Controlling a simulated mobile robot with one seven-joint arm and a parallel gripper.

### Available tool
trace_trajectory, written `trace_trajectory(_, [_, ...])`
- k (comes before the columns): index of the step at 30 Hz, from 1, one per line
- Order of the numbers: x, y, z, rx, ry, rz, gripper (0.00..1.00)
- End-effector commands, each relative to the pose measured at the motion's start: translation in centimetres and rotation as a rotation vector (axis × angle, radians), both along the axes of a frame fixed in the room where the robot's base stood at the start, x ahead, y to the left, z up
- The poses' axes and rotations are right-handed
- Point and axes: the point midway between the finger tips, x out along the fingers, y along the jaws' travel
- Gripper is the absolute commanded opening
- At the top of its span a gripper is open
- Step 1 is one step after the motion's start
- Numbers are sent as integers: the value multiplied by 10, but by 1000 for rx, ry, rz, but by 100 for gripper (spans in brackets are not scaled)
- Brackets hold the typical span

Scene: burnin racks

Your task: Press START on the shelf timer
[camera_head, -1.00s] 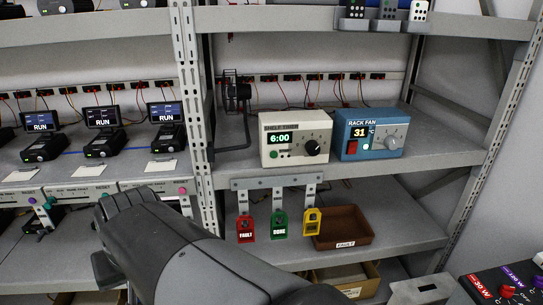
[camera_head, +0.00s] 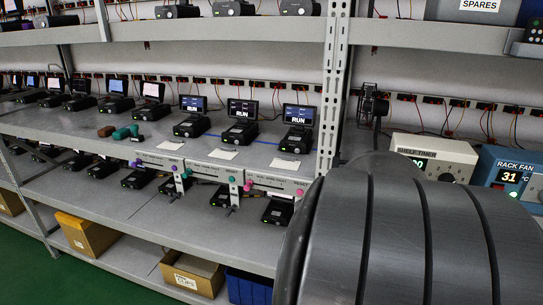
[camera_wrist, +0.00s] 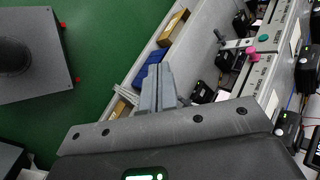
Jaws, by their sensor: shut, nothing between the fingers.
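The shelf timer (camera_head: 437,147) is a cream box on the middle shelf at the right of the head view. Its label and part of its green display show. My dark arm covers its lower left front, so no START button is visible. The timer cannot be made out in the wrist view. My gripper (camera_wrist: 157,88) shows in the wrist view with its two grey fingers together and nothing between them. It is over the front edge of the shelving, above the green floor, apart from the timer.
The blue rack fan box (camera_head: 510,175) stands right of the timer. A perforated upright (camera_head: 333,95) and a small black fan (camera_head: 372,103) are to its left. Several RUN units (camera_head: 240,130) line the middle shelf. An orange box (camera_head: 85,233) and a blue bin (camera_head: 247,287) sit lower down.

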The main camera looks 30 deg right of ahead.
Motion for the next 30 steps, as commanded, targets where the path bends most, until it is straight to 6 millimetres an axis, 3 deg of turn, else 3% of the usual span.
trace_trajectory(11, [-18, -97, 17, 279, -190, -325, 0])
trace_trajectory(21, [-67, -193, 40, 448, -450, -606, 0])
trace_trajectory(25, [-90, -223, 47, 481, -541, -688, 0])
trace_trajectory(30, [-109, -244, 54, 500, -618, -750, 0])
